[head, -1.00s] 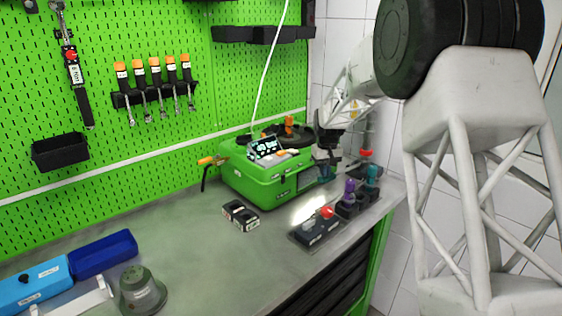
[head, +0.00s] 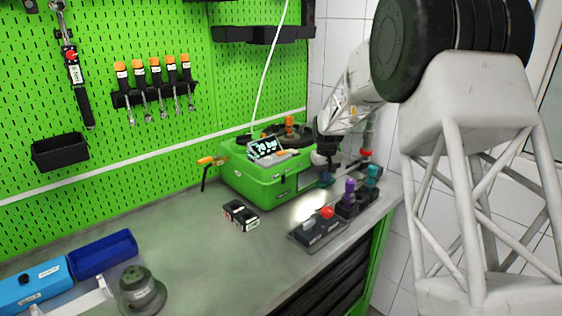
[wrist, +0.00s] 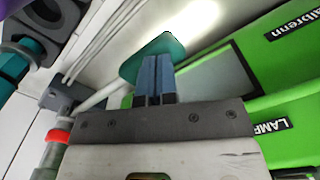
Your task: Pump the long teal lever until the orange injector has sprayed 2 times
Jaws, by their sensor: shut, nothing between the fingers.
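The teal lever's flat end pad (wrist: 152,58) shows in the wrist view, right by my fingertips. In the head view it is a small dark teal shape (head: 326,181) at the right side of the green pump tester (head: 262,180). My gripper (wrist: 154,62) is shut and empty, its blue-grey fingers over the pad. I cannot tell whether they touch it. Much of the lever's shaft is hidden. An orange part (head: 289,124), possibly the injector, stands on top of the tester; no spray is visible. The tester's small display (head: 264,148) is lit but unreadable.
A control box with a red button (head: 327,212) and a holder with purple (head: 350,187) and teal (head: 372,174) pieces stand right of the tester. A small black box (head: 241,215) lies in front. A pipe with a red collar (wrist: 56,136) is near my gripper.

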